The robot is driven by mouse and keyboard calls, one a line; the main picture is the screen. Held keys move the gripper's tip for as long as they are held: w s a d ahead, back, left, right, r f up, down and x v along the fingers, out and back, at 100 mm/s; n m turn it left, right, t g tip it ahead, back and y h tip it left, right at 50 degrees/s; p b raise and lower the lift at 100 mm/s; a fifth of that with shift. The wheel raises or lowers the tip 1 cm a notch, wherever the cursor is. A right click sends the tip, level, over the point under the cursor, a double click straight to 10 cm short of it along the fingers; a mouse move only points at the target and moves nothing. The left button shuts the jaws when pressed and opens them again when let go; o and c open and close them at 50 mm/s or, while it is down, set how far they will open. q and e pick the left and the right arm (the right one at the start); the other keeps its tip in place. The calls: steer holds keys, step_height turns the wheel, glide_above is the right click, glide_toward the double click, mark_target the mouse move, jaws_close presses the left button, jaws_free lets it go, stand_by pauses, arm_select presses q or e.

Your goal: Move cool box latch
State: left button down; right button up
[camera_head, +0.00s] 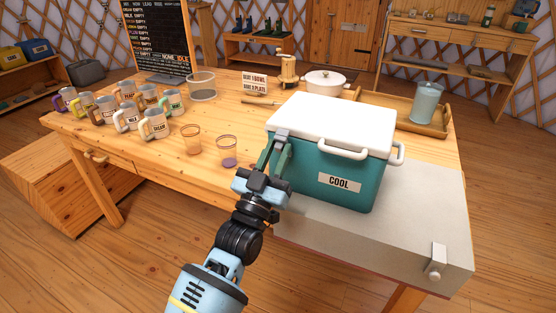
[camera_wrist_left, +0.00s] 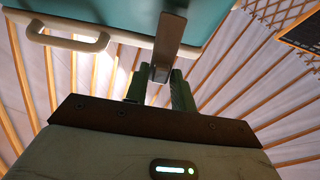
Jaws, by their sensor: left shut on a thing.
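The cool box (camera_head: 310,170) is teal with a white lid (camera_head: 335,120) and a "COOL" label, and its lid is down. A grey latch (camera_head: 281,133) sits on its left end near the lid's edge. My left gripper (camera_head: 273,153) reaches up to that end and is shut on the latch. In the left wrist view the gripper's green fingers (camera_wrist_left: 160,88) meet the brownish-grey latch (camera_wrist_left: 170,38), with the teal box body (camera_wrist_left: 215,15) above. My right gripper is in neither view.
Two glasses (camera_head: 227,151) stand just left of my arm. Several labelled mugs (camera_head: 126,118) are farther left. A tray with a pitcher (camera_head: 426,103) and a white pot (camera_head: 325,82) stand behind the box.

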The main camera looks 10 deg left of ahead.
arm_select(q)
steer(key=shift+s+f+t+b, duration=0.15)
steer(key=shift+f+t+b, duration=0.4)
steer(key=shift+b, duration=0.55)
steer(key=shift+r, duration=0.15)
steer(key=c, duration=1.4)
jaws_free()
steer(key=shift+o, duration=0.2)
steer(key=v, duration=0.7)
steer(key=shift+s+f, duration=0.3)
steer(key=shift+a, duration=0.15)
